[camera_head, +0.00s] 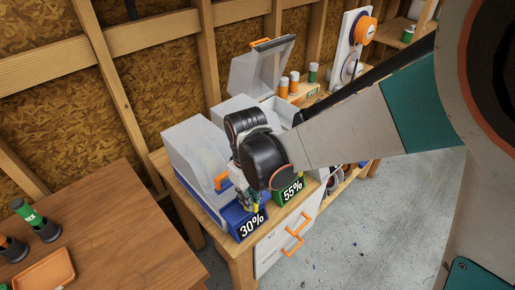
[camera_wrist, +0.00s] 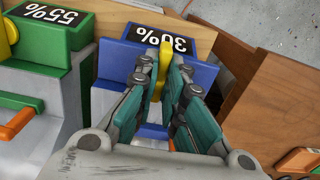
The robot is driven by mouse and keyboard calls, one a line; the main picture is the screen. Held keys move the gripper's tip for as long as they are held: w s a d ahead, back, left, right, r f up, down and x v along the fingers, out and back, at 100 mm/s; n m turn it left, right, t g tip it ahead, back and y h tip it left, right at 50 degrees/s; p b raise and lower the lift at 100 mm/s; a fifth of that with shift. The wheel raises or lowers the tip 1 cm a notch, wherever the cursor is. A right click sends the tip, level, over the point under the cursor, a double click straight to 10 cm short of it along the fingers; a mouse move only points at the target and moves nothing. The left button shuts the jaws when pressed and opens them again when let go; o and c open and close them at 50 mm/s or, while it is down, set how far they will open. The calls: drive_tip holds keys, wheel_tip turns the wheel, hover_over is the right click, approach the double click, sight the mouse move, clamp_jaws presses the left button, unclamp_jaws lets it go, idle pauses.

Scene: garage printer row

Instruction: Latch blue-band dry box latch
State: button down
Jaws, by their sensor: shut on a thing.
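The blue-band dry box stands at the near end of the bench, with a blue front band (camera_head: 228,215), a "30%" label and a translucent lid (camera_head: 192,145). The lid looks down. Its yellow latch (camera_wrist: 164,62) stands up from the blue band (camera_wrist: 200,72) in the wrist view. My gripper (camera_wrist: 168,78) is shut on the yellow latch, with a teal-padded finger on each side. In the head view my gripper (camera_head: 249,200) is at the box's front, and my wrist hides part of the box and most of the latch.
The green-band "55%" box (camera_head: 288,190) stands close beside; its yellow latch (camera_wrist: 9,30) shows in the wrist view. Farther back, another box has a raised lid (camera_head: 258,75). Floor at right is open.

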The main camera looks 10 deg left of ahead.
idle(0.4)
drive_tip(key=c, duration=2)
unclamp_jaws()
drive_tip(key=shift+o, duration=0.2)
